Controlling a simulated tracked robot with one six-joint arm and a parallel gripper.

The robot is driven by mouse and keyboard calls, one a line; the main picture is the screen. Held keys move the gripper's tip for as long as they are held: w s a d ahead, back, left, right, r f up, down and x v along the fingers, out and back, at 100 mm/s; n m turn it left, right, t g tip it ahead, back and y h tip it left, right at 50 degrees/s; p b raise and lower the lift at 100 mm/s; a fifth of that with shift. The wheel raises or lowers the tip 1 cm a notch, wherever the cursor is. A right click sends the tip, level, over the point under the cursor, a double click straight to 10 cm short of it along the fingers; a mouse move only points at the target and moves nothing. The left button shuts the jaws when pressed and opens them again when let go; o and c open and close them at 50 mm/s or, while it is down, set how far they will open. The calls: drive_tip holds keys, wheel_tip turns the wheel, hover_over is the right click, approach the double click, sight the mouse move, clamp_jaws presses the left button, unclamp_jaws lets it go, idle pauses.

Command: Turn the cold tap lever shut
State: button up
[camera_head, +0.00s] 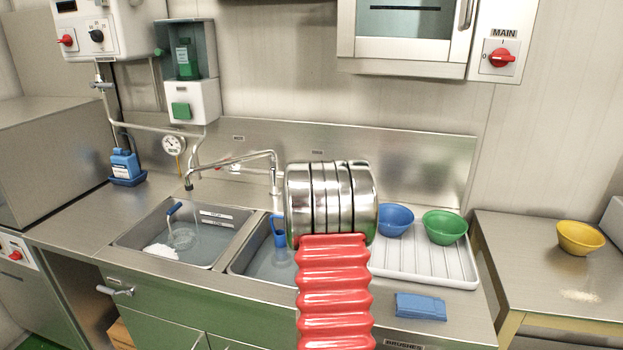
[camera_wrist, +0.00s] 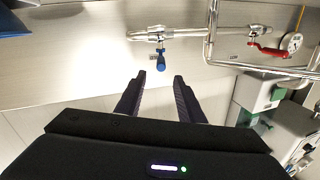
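The cold tap lever (camera_wrist: 161,60) is blue and shows in the wrist view on a metal pipe at the wall, at right angles to the pipe in the picture. My gripper (camera_wrist: 161,75) is open and empty. Its two dark fingers are apart and point towards the lever, which appears between and just beyond the tips. I see no contact. The red tap lever (camera_wrist: 268,50) lies to the right, near a gauge. In the head view my arm hides the blue lever and the gripper.
A curved spout (camera_head: 235,162) rises over the two water-filled basins. A gauge (camera_head: 173,145) and a red lever (camera_head: 235,166) are on the pipework. A white drain tray (camera_head: 455,270) holds a blue bowl (camera_head: 396,219) and a green bowl (camera_head: 445,227). A blue cloth (camera_head: 420,306) lies in front.

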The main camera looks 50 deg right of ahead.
drive_tip(key=x, duration=1.1)
drive_tip(key=shift+w+d, duration=0.2)
drive_tip(key=shift+c, duration=0.5)
clamp_jaws()
